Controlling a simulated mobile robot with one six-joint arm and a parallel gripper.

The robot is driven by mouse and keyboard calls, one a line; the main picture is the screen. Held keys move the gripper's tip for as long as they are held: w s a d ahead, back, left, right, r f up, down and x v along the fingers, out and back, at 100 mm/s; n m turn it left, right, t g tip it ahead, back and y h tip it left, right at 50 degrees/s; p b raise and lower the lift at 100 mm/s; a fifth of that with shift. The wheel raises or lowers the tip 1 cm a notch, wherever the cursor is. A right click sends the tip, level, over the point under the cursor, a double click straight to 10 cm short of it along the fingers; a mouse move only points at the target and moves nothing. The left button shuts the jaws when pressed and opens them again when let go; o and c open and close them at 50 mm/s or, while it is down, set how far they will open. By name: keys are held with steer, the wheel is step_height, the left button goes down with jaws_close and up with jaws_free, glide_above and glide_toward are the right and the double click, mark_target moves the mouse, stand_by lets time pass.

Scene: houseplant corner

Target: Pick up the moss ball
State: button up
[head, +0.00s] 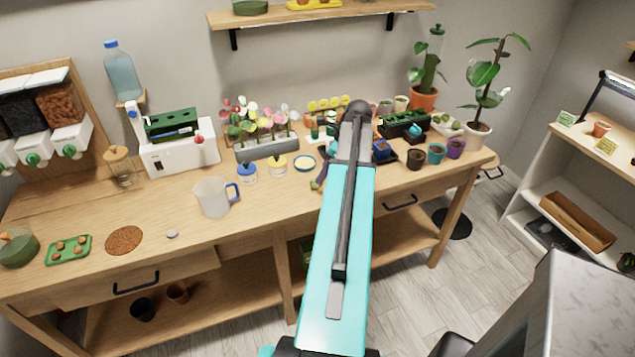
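I cannot single out the moss ball with certainty. Small green rounded things (445,121) sit in a pale dish at the back right of the wooden workbench (75,213), too small to tell apart. My turquoise arm reaches up across the middle of the head view to a dark rounded joint over the back of the bench. My gripper's fingers cannot be made out, and the arm hides part of the bench.
A clear measuring jug (212,197) with a blue handle stands left of my arm. A flower planter (266,148) and a white machine (180,155) stand behind. Several small pots (436,154) crowd the right end. The front left-middle of the bench is fairly clear.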

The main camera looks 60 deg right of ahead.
stand_by(0.3)
steer(key=shift+p+x, duration=0.9)
steer(key=shift+x, duration=0.5)
steer(key=shift+p+x, duration=0.3)
steer(key=shift+x, duration=0.9)
steer(key=shift+s, duration=0.15)
steer(key=c, duration=1.1)
